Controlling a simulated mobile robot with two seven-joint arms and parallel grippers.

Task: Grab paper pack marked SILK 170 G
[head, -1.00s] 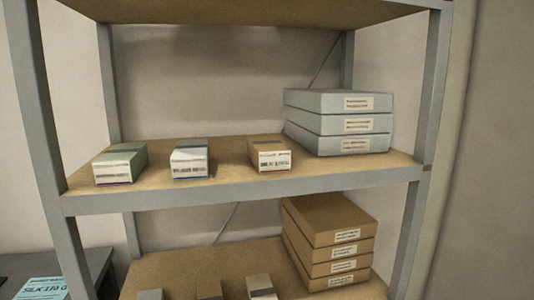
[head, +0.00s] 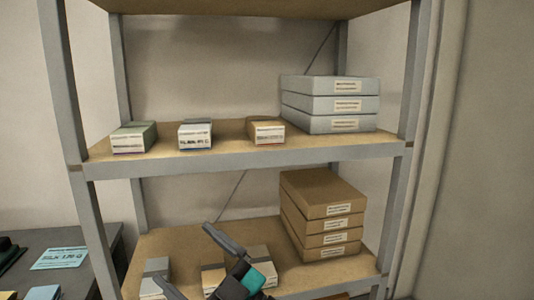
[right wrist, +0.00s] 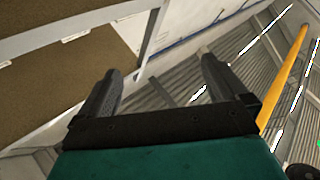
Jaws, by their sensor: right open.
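A flat light-blue pack (head: 60,258) lies on a dark table at the left in the head view; its printed face appears to read SILK 170 G. My right gripper (head: 183,254) shows at the bottom middle, in front of the lower shelf and to the right of the pack, well apart from it. Its jaws are open with nothing between them. The right wrist view also shows the open, empty fingers (right wrist: 160,68), and the pack is not in that view. My left gripper is not in view.
A grey-framed shelf rack (head: 240,160) stands in the middle. Its upper shelf holds small boxes and stacked grey boxes (head: 328,105); the lower one holds small boxes and stacked brown boxes (head: 322,215). The dark table (head: 90,240) has a dark item (head: 8,250) at its left edge.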

